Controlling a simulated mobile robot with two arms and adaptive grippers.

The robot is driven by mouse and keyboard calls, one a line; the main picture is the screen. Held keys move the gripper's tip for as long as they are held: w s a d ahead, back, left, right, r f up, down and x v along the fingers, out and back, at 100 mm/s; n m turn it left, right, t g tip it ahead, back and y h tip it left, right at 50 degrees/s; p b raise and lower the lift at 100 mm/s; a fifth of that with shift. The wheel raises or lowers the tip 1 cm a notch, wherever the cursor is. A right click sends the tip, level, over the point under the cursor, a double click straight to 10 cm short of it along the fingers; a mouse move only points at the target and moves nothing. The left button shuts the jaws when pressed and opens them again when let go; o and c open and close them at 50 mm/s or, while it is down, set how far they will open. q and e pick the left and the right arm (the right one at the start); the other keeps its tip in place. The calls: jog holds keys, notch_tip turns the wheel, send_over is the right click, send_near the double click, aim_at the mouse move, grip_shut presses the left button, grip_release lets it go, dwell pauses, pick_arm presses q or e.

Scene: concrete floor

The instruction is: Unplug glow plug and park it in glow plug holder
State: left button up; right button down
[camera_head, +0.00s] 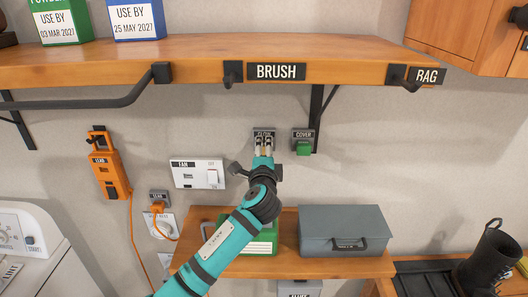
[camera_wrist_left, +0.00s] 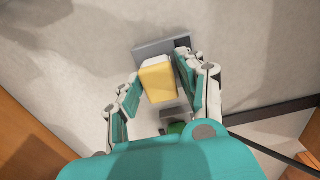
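A small yellow-and-white plug-like block (camera_wrist_left: 158,80) sits against a grey wall plate (camera_wrist_left: 150,48) in the left wrist view; I take it to be the glow plug. In the head view, its labelled plate (camera_head: 264,132) is under the shelf, but the label is too blurred to read surely. My left gripper (camera_head: 264,146) is at this plate. In the left wrist view its fingers (camera_wrist_left: 158,88) are apart on both sides of the block, with a gap on the left and the right finger very close. I cannot identify the glow plug holder. My right gripper is not in view.
A green block under a COVER label (camera_head: 303,150) is close on the right. A FAN switch panel (camera_head: 198,174) is left. An orange device (camera_head: 105,165) has a cord near an orange plug (camera_head: 157,207). A grey box (camera_head: 345,233) stands below; the wooden shelf (camera_head: 200,62) overhangs.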

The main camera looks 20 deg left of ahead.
pick_arm(q)
jog(key=shift+o, duration=1.2)
jog(key=shift+s, duration=0.15)
jog(key=v, duration=1.1)
jog(key=shift+s+d, duration=0.15)
jog(key=shift+s, duration=0.2)
